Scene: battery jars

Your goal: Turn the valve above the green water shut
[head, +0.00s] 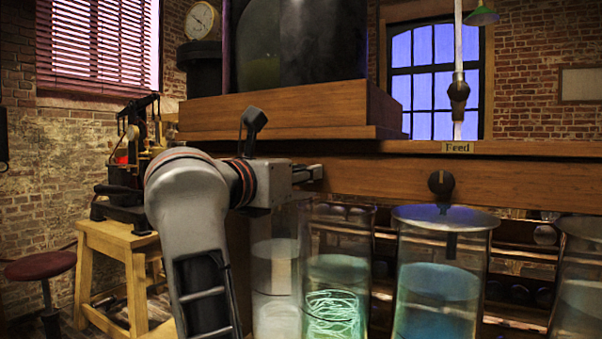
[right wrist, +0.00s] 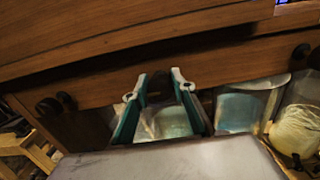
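The jar of pale green water (head: 337,270), with glowing tangled strands low inside, stands left of a blue-water jar (head: 437,285) in the head view. My right gripper (head: 312,172) is up at the wooden rail, above and slightly left of the green jar. In the right wrist view its fingers (right wrist: 156,87) are apart, one on each side of a dark valve knob (right wrist: 158,86). Contact cannot be told. This knob is hidden in the head view. Pale greenish water (right wrist: 172,120) shows below, between the fingers. My left gripper is out of view.
Another knob (head: 441,183) sits on the rail (head: 530,184) under the "Feed" label (head: 458,147). The right wrist view shows knobs to the left (right wrist: 57,104) and right (right wrist: 300,53). A pale jar (head: 275,290) and a right-edge jar (head: 582,300) flank the others.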

